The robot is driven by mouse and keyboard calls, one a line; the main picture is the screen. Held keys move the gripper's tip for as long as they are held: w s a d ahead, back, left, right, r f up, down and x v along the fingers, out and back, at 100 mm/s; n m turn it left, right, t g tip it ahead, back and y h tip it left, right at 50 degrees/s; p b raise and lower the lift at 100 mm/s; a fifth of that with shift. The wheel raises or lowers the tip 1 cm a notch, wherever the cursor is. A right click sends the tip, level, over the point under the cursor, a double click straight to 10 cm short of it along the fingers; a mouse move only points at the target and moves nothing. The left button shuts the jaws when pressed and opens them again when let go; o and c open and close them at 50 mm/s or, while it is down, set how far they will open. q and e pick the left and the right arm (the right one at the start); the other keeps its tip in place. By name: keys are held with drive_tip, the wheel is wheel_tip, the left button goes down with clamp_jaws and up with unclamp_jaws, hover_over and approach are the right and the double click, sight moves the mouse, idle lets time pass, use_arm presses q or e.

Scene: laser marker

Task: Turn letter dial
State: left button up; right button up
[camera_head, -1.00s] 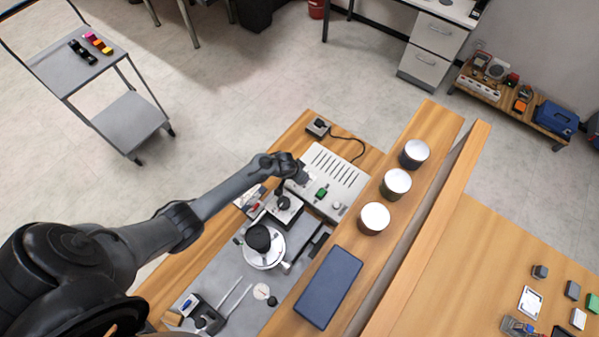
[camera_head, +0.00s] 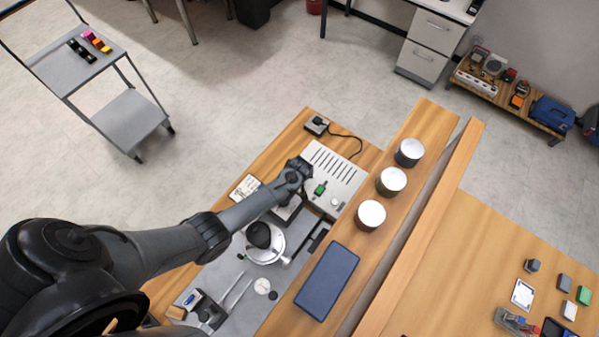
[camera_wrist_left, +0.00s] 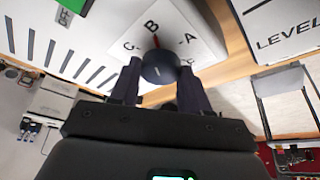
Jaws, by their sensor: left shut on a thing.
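The letter dial is a black round knob (camera_wrist_left: 160,68) on a white plate (camera_wrist_left: 187,22) printed with C, B and A; a further letter is partly covered. The knob's red pointer (camera_wrist_left: 155,41) points at B. My left gripper (camera_wrist_left: 160,85) has one dark finger on each side of the knob and is shut on it. In the head view my left gripper (camera_head: 303,178) is over the left part of the pale slotted machine (camera_head: 345,178) and hides the dial. My right gripper is not in view.
A green button (camera_head: 320,189) is on the machine close to my gripper. A round dial stand (camera_head: 268,243) is below my forearm. Three white-topped cylinders (camera_head: 409,150) and a blue box (camera_head: 328,281) stand on the wooden ledge at the right.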

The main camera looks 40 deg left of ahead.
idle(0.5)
use_arm(q)
drive_tip(key=o, duration=1)
drive_tip(key=shift+r, duration=0.1)
drive_tip(key=shift+r, duration=0.25)
drive_tip(key=shift+p+v, duration=0.75)
drive_tip(key=shift+v, duration=4.3)
drive_tip(key=shift+d, duration=0.15)
